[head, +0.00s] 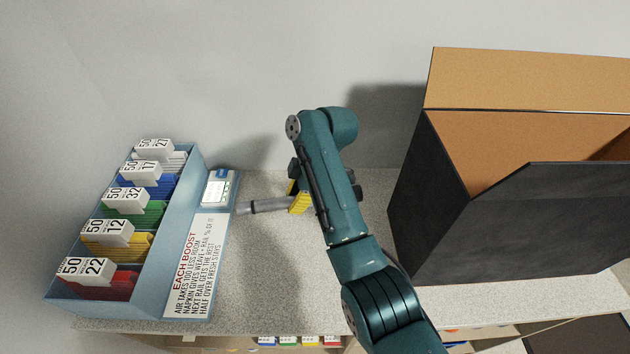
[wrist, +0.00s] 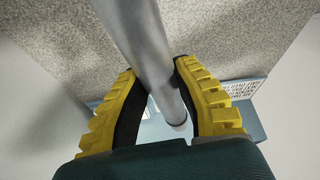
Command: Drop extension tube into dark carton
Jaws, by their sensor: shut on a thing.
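The extension tube (head: 264,206) is a grey cylinder with a dark band, lying level left of my arm in the head view. In the wrist view the tube (wrist: 143,37) runs lengthwise between the yellow ribbed fingers. My gripper (wrist: 160,95) is shut on it; in the head view my gripper (head: 299,198) shows as a yellow patch, partly hidden behind my arm. I cannot tell whether the tube touches the counter. The dark carton (head: 510,225), black outside and brown inside, stands open to the right, with a raised flap. Its floor is hidden.
A blue rack (head: 180,253) with several coloured card compartments and number tags stands at the left. A small white device (head: 218,189) sits beside it. The speckled counter (head: 270,280) is clear between rack and carton. A wall closes the back.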

